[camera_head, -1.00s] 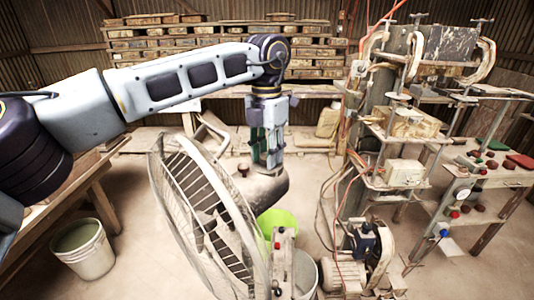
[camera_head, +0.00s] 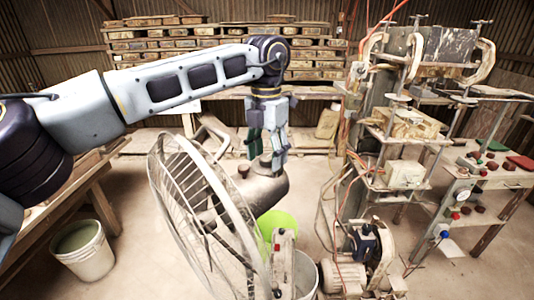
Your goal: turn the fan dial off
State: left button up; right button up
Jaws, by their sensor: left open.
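The fan (camera_head: 205,215) stands in front of me, its wire cage turned to the left and its grey motor housing (camera_head: 265,188) behind it. A small dark knob (camera_head: 243,170) rises from the top of the housing; I cannot tell whether it is the fan dial. A narrow upright box (camera_head: 283,262) with small red parts is in front of the housing. My left gripper (camera_head: 266,158) points down over the housing, its fingers apart and empty. Its fingertips are close to the housing top; contact is unclear. My right gripper is not in view.
A lime-green bucket (camera_head: 278,222) and a pale bucket (camera_head: 306,274) stand beside the fan. The tile press (camera_head: 400,140) with hoses and a motor is at right. A bench (camera_head: 70,200) and white bucket (camera_head: 83,252) are at left.

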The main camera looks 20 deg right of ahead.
aim_at(267, 157)
pick_arm(q)
notch_tip(267, 157, up, 12)
dwell(1.0)
dwell(0.4)
